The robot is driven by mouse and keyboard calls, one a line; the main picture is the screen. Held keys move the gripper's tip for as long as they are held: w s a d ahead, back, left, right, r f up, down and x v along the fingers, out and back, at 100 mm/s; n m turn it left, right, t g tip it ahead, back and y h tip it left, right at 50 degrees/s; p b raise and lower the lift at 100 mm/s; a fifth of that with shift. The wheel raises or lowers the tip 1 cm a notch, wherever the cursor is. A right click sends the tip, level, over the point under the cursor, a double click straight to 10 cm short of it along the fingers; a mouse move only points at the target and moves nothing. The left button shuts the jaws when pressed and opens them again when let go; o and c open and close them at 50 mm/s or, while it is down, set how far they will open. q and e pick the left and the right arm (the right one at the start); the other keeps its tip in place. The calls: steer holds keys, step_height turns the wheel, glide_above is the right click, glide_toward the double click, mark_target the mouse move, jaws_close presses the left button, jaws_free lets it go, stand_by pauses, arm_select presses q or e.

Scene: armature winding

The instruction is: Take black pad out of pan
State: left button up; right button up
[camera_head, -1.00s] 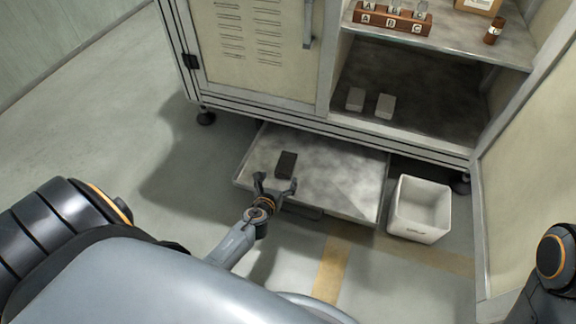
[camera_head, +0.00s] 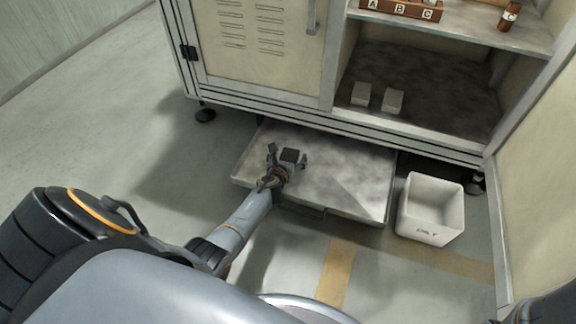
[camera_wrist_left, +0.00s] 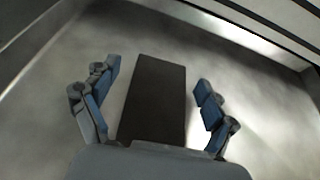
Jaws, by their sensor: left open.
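The black pad (camera_head: 291,156) lies in the grey metal pan (camera_head: 345,175), which sticks out low from under the cabinet. My left gripper (camera_head: 287,150) is over the pan with its fingers to either side of the pad. In the left wrist view the black pad (camera_wrist_left: 154,98) lies between the two blue-faced fingers of the open left gripper (camera_wrist_left: 154,95). A gap shows between the pad and each finger. The pad's near end is hidden behind the gripper body. My right gripper is not in view.
A white bin (camera_head: 431,209) stands on the floor right of the pan. The cabinet's lower edge (camera_head: 300,115) overhangs the pan's back. Two small grey blocks (camera_head: 376,97) sit on the cabinet's lower shelf. An open cabinet door (camera_head: 535,200) is at the right.

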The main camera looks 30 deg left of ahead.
arm_select(q)
steer(key=shift+w+a+f, duration=0.1)
steer(key=shift+w+f, duration=0.2)
steer(key=shift+w, duration=0.1)
steer(key=shift+w+r, duration=0.1)
steer(key=c, duration=1.2)
steer(key=shift+c, duration=0.2)
